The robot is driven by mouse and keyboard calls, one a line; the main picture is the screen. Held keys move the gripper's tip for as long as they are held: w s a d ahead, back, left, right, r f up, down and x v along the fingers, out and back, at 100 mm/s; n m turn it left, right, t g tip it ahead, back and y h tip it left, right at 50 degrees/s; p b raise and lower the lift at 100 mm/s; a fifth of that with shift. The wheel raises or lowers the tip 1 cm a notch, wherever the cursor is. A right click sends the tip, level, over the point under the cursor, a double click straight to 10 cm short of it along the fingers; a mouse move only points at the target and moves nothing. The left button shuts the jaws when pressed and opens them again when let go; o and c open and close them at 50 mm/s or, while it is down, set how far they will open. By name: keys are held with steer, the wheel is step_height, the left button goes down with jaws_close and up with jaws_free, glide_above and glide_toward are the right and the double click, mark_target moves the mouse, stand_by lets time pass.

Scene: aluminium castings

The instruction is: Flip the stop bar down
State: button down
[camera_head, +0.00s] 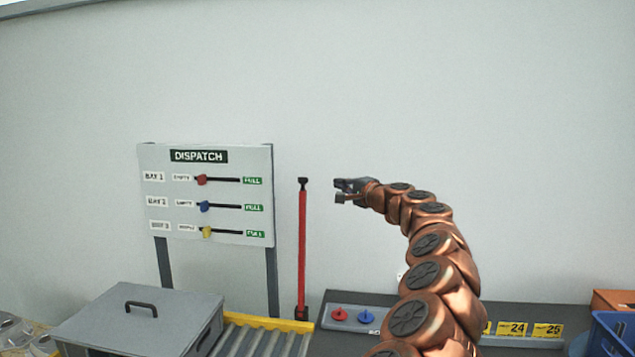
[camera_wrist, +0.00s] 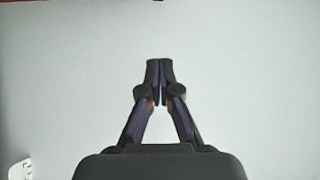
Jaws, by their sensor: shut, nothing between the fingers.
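The stop bar (camera_head: 302,250) is a thin red bar with a black tip, standing upright at the end of the roller conveyor (camera_head: 262,340) in the head view. My gripper (camera_head: 342,190) is raised to the right of the bar's upper end, pointing left, with a visible gap between them in the picture. How far apart they are in depth is hard to tell. In the wrist view my gripper (camera_wrist: 159,82) is shut and empty against the plain wall.
A dispatch board (camera_head: 220,225) with red, blue and yellow sliders stands left of the bar. A grey lidded box (camera_head: 100,325) is at lower left. Red and blue knobs (camera_head: 352,316) sit on the dark bench, with a blue crate (camera_head: 610,335) at far right. The wall area above is free.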

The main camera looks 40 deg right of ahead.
steer(key=shift+w, duration=0.15)
steer(key=shift+w+d+p, duration=1)
steer(key=shift+w+p, duration=1.15)
steer(key=shift+w, duration=2.65)
steer(key=a, duration=0.4)
steer(key=shift+s+p, duration=0.3)
steer(key=shift+p, duration=0.05)
steer(key=shift+a+f+b, duration=0.1)
steer(key=shift+a+b, duration=0.1)
steer(key=shift+b, duration=0.1)
